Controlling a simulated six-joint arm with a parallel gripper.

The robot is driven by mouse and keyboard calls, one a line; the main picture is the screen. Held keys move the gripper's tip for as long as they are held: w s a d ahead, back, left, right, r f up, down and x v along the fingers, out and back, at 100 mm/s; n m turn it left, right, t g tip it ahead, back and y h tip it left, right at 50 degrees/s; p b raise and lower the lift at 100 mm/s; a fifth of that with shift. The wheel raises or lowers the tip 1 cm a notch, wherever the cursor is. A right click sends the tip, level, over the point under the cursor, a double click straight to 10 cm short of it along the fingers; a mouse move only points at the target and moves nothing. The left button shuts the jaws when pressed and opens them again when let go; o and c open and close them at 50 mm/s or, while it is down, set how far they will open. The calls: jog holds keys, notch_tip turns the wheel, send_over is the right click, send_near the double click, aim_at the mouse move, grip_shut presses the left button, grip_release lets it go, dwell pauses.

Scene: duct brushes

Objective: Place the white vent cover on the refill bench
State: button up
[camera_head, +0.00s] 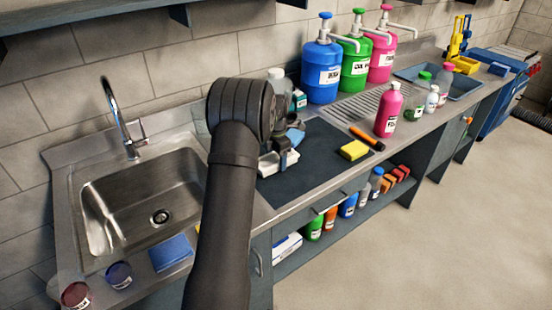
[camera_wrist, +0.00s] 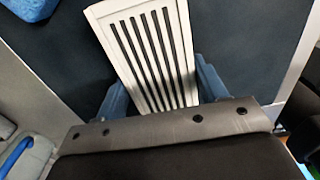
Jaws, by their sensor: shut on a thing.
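The white vent cover (camera_wrist: 151,45), a slatted panel, is between the two blue fingers of my gripper (camera_wrist: 160,88) in the wrist view. The fingers are shut on its sides. In the head view my gripper (camera_head: 284,145) is low over the dark mat (camera_head: 315,172) on the steel bench (camera_head: 300,202), right of the sink. The white cover (camera_head: 267,165) shows there partly, behind my arm. I cannot tell whether it touches the mat.
A yellow sponge (camera_head: 354,150) and an orange-black marker (camera_head: 367,139) lie right of my gripper. A pink bottle (camera_head: 388,110) and large blue (camera_head: 321,75), green (camera_head: 354,63) and pink (camera_head: 382,55) pump jugs stand farther back. The sink (camera_head: 145,195) is left. The mat's middle is clear.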

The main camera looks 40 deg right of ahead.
aim_at(276, 158)
jog(key=shift+f, duration=0.1)
jog(key=o, duration=1.2)
jog(key=shift+c, duration=0.2)
notch_tip(276, 158, up, 12)
notch_tip(276, 158, down, 12)
jog(key=shift+r, duration=1.8)
